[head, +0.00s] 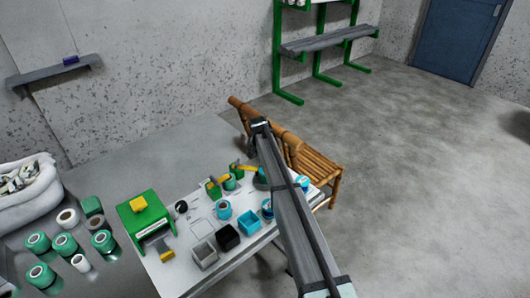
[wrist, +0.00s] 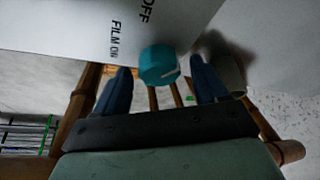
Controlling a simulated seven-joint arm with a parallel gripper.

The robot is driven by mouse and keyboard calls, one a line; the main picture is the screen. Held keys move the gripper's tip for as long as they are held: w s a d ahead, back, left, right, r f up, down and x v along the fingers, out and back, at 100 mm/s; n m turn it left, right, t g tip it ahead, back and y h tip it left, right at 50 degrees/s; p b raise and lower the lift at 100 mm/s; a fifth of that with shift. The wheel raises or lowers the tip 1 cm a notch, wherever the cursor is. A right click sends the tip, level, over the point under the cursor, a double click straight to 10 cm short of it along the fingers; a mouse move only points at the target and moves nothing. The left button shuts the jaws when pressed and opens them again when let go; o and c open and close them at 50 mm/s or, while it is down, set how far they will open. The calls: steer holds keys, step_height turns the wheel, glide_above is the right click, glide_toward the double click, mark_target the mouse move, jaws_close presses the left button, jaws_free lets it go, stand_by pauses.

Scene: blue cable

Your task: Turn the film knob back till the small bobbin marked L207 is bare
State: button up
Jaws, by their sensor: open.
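In the wrist view a teal knob (wrist: 158,65) with a white mark sits at the edge of a white panel (wrist: 70,25) lettered "FILM ON" and "OFF". My gripper (wrist: 161,72) is open, its two dark blue fingers on either side of the knob with gaps visible. I cannot tell how deep the fingers reach. In the head view my gripper (head: 260,125) is by the bamboo bench, beyond the table's far end. Several small bobbins, one of them a blue-and-white bobbin (head: 223,209), stand on the table; no L207 mark is readable, so I cannot tell which it is.
The white table (head: 237,262) carries a green machine (head: 146,219), a black bin (head: 227,237), a grey bin (head: 204,253) and a blue bin (head: 250,222). The bamboo bench (head: 318,167) stands close behind it. Green spools (head: 65,244) lie at left. Floor at right is clear.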

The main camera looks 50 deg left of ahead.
steer(key=shift+c, duration=0.4)
steer(key=c, duration=1)
steer(key=shift+n+g+y, duration=0.6)
steer(key=shift+n+y, duration=0.2)
steer(key=shift+n, duration=1.5)
steer(key=shift+w, duration=0.1)
steer(key=o, duration=1.1)
steer(key=shift+d+r, duration=0.1)
